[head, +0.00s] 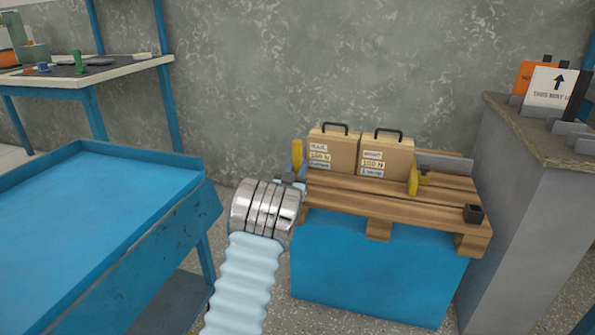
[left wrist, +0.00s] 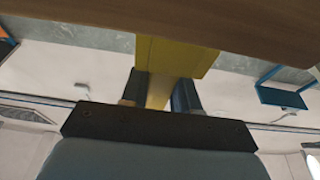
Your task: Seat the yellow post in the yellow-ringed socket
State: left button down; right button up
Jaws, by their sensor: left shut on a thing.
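My left gripper (head: 290,180) is at the left end of the wooden pallet, mostly hidden behind my silver wrist. A yellow upright piece (head: 297,154), which looks like the yellow post, stands just beyond it. In the left wrist view my left gripper (left wrist: 160,92) is shut on a yellow piece (left wrist: 176,57); its wider part shows beyond the fingers. A second yellow piece (head: 414,178) is upright at the right of the boxes. A small dark square holder (head: 473,214) sits at the pallet's front right corner. I cannot make out a yellow ring. My right gripper is not in view.
Two tan boxes (head: 333,153) with black handles stand side by side on the pallet (head: 350,205), above a blue base (head: 370,270). A blue tray table (head: 100,210) is at left. A grey counter (head: 530,190) with signs is at right. The pallet's front is mostly clear.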

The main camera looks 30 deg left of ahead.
pick_arm(q)
jog(key=shift+f+b, duration=0.1)
jog(key=shift+b, duration=0.2)
jog(key=c, duration=0.8)
grip_release()
jog(key=shift+c, duration=0.2)
